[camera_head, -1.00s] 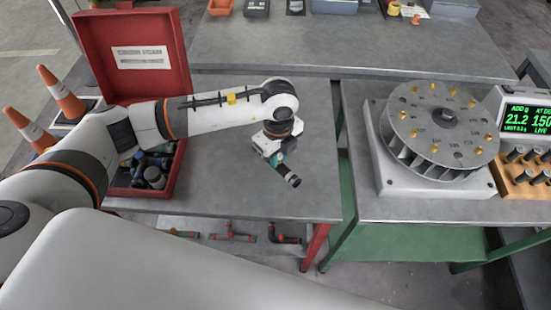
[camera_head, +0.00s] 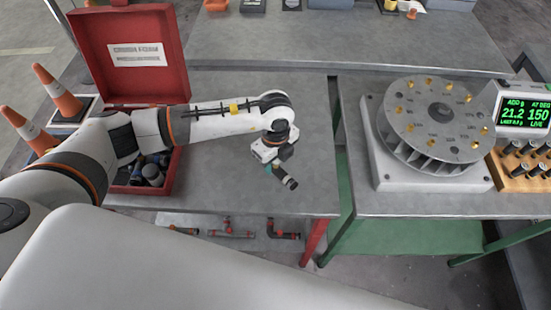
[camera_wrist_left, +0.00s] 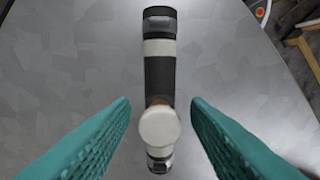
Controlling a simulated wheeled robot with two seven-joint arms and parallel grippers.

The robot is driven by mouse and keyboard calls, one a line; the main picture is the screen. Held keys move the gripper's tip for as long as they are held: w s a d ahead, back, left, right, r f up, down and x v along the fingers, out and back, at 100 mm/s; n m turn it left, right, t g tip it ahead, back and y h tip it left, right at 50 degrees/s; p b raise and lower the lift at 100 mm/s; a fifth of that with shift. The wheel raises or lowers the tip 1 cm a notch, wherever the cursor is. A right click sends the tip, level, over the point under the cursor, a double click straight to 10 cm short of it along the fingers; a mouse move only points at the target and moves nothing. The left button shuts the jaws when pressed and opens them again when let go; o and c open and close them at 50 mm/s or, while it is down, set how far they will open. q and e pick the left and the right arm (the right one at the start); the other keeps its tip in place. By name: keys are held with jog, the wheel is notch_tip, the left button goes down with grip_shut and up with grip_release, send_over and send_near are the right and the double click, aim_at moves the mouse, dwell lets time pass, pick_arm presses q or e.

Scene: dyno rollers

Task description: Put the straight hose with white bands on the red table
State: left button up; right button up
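A short black hose with white bands (camera_wrist_left: 159,75) lies between the fingers of my left gripper (camera_wrist_left: 160,112) in the left wrist view. It has a dark end piece, and a round white part faces the camera. The green fingers stand apart, with a gap on each side of the hose. In the head view the hose (camera_head: 285,178) shows below my left gripper (camera_head: 272,161), over the grey top of the red-legged table (camera_head: 235,185). I cannot tell whether the hose touches the tabletop. My right gripper is not in view.
An open red box (camera_head: 180,175) with dark parts inside stands on the left of this table. A green-legged table (camera_head: 400,204) with a round finned device (camera_head: 437,122) stands to the right, across a narrow gap. Pipes lie on a lower shelf. Tabletop around the hose is clear.

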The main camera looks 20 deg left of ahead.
pick_arm(q)
jog(key=shift+r, duration=0.25)
jog(key=shift+w+r, duration=0.1)
jog(key=shift+r, duration=0.25)
notch_tip(320, 180, up, 11)
jog(key=b, duration=0.1)
